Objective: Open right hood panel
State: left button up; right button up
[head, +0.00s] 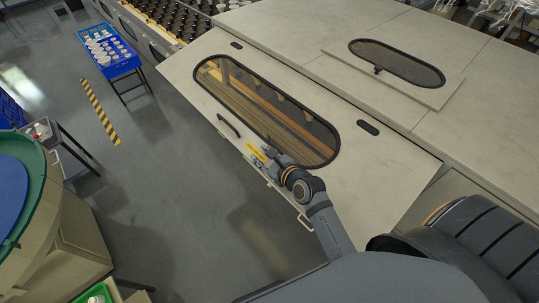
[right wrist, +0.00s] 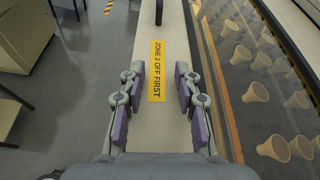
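The hood panel (head: 205,97) is pale, with a long rounded window (head: 265,110) and a black bar handle (head: 228,126) near its front edge. I cannot tell from these views whether it is fully shut. The handle's near end shows at the top of the right wrist view (right wrist: 159,12). My right gripper (head: 264,158) is over the panel's front strip, to the lower right of the handle and apart from it. In the right wrist view its fingers (right wrist: 156,75) are open and empty, either side of a yellow label (right wrist: 157,70) reading "ZONE 2 OFF FIRST". My left gripper is not in view.
A second panel with a rounded window (head: 397,62) lies on the flat hood top behind. Rows of cone-shaped holders (right wrist: 255,92) show through the glass. A blue crate rack (head: 108,52) stands at upper left, and a green-rimmed round table (head: 38,190) at left.

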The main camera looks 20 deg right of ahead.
jog(key=shift+p+v, duration=0.5)
jog(key=shift+v, duration=0.25)
jog(key=shift+p+v, duration=0.45)
jog(key=shift+v, duration=0.6)
jog(key=shift+d, duration=0.1)
